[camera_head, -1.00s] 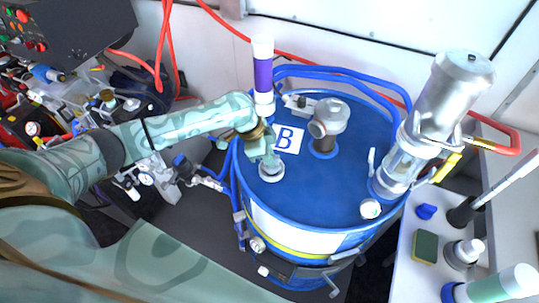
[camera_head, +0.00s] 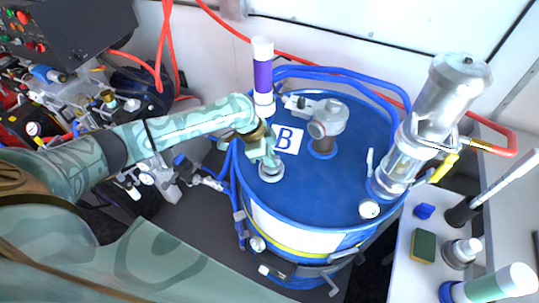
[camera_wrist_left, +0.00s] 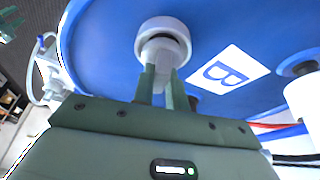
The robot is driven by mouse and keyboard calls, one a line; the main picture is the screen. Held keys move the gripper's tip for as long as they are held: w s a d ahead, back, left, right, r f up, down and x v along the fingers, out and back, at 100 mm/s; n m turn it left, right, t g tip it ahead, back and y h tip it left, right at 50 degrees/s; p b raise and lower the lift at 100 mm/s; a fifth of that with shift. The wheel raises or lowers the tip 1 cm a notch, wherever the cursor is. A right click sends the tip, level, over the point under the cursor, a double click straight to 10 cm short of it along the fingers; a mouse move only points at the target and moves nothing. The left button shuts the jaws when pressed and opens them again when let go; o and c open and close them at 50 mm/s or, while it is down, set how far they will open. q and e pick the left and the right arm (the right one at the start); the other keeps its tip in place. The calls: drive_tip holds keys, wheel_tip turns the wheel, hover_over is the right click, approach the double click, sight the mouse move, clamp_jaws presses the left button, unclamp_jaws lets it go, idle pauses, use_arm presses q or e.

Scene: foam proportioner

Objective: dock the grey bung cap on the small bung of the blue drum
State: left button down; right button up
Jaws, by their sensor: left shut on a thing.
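The blue drum (camera_head: 330,190) stands in the middle of the head view, with a white "B" label on its lid. My left gripper (camera_head: 268,160) points down at the lid's left front edge, just in front of the label. It is shut on the grey bung cap (camera_head: 270,173), a round pale piece at the lid. In the left wrist view my left fingers (camera_wrist_left: 163,78) close on the cap's near side (camera_wrist_left: 163,38), with the blue lid behind. The small bung cannot be told apart from the cap, and I cannot tell whether the cap is seated. My right gripper is out of view.
A grey pump fitting (camera_head: 325,120) stands mid-lid. A clear-and-metal cylinder (camera_head: 440,110) rises at the lid's right. A purple-banded tube (camera_head: 263,75) stands at the back left. A white bench (camera_head: 412,240) with a sponge and several parts lies at right.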

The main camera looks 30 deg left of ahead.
sight(263, 164)
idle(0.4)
use_arm(q)
drive_tip(key=shift+p, duration=0.45)
drive_tip(key=shift+f+b, duration=0.35)
drive_tip(key=shift+f, duration=0.25)
drive_tip(key=c, duration=1.7)
unclamp_jaws()
drive_tip(key=shift+r, duration=0.1)
drive_tip(key=p+v, duration=0.5)
drive_tip(key=shift+r+p, duration=0.15)
drive_tip(key=shift+p, duration=0.25)
drive_tip(key=p+v, duration=0.5)
drive_tip(key=p, duration=0.1)
drive_tip(key=shift+s+a+r, duration=0.1)
drive_tip(key=shift+a+r, duration=0.1)
drive_tip(key=shift+r, duration=0.15)
